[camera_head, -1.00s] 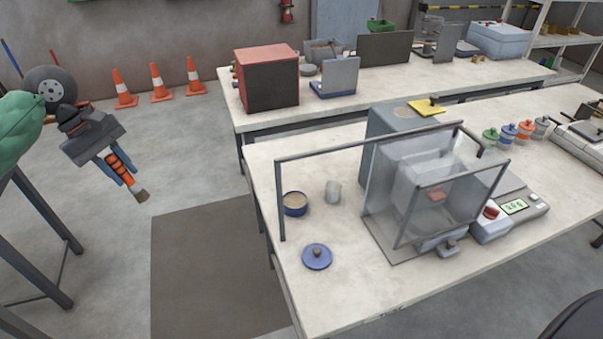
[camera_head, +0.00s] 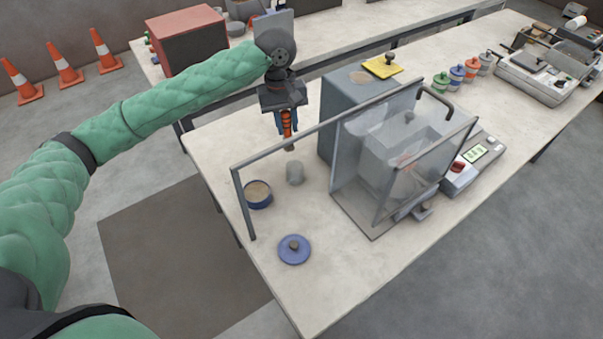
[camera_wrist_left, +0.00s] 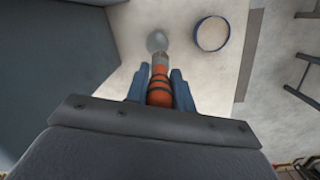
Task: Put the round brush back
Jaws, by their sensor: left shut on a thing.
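The round brush (camera_head: 287,122) has an orange handle with dark bands and a pale tip. My left gripper (camera_head: 287,118) is shut on its handle and holds it tip down, above the bench and behind a grey cup (camera_head: 295,173). In the left wrist view the brush (camera_wrist_left: 160,88) sits between the blue fingers of my left gripper (camera_wrist_left: 161,90), pointing toward the cup (camera_wrist_left: 157,41). Whether the brush tip touches the cup cannot be told. My right gripper is not in view.
A blue bowl of pellets (camera_head: 258,194) stands left of the cup, with a blue lid (camera_head: 294,249) in front. A metal frame bar (camera_head: 240,180) rises near the bowl. A grey machine with clear guards (camera_head: 375,165) stands right. The bench's front left corner (camera_head: 310,310) is clear.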

